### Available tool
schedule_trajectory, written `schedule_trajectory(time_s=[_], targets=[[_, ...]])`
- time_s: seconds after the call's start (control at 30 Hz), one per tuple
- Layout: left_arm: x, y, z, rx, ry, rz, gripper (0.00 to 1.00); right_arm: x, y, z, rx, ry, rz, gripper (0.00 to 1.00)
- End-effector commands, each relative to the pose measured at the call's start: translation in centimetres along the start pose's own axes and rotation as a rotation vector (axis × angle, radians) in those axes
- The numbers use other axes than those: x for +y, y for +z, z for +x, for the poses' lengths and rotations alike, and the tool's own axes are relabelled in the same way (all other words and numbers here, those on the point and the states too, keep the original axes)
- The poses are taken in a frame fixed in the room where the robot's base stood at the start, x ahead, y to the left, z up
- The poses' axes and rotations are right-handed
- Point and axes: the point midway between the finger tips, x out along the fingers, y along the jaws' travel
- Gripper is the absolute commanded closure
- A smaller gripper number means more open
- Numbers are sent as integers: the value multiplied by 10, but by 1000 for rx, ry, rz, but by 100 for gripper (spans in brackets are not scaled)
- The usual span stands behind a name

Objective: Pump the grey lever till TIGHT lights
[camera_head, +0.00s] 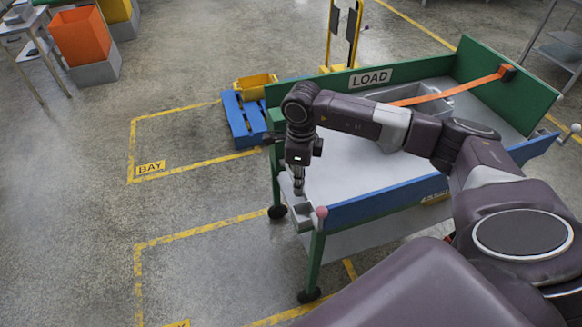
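My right arm reaches in from the right over the cart (335,172). Its gripper (299,187) points down at the cart's near left end. The fingers look close together but are too small to tell whether they are shut or hold anything. Just under and beside them is a light grey piece (303,216) at the cart's end; I cannot tell if it is the lever or if the fingers touch it. A pinkish-red ball (321,212) tops the green corner post beside it. An orange strap (450,90) crosses the cart's bed. No lit TIGHT sign is readable. My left gripper is out of view.
A grey bin (425,106) sits on the cart under the strap. The green back board bears a LOAD sign (370,77). A blue pallet (243,120) with a yellow tray (256,83) stands behind left. Yellow-lined floor at left is clear.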

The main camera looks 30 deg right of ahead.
Motion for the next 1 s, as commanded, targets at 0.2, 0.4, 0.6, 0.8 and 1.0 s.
schedule_trajectory(time_s=[0.2, 0.4, 0.6, 0.8, 1.0], targets=[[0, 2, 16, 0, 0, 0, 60, 1, -1, 18, 2, 2, 0, 90], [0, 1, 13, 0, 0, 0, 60, 0, 0, 15, 1, 1, 0, 90], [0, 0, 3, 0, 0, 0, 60, -1, 0, -2, 0, 0, 0, 90], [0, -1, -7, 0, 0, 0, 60, -2, 1, -20, 1, 0, 0, 90], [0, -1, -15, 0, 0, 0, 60, -3, 2, -35, 1, 0, 0, 90]])
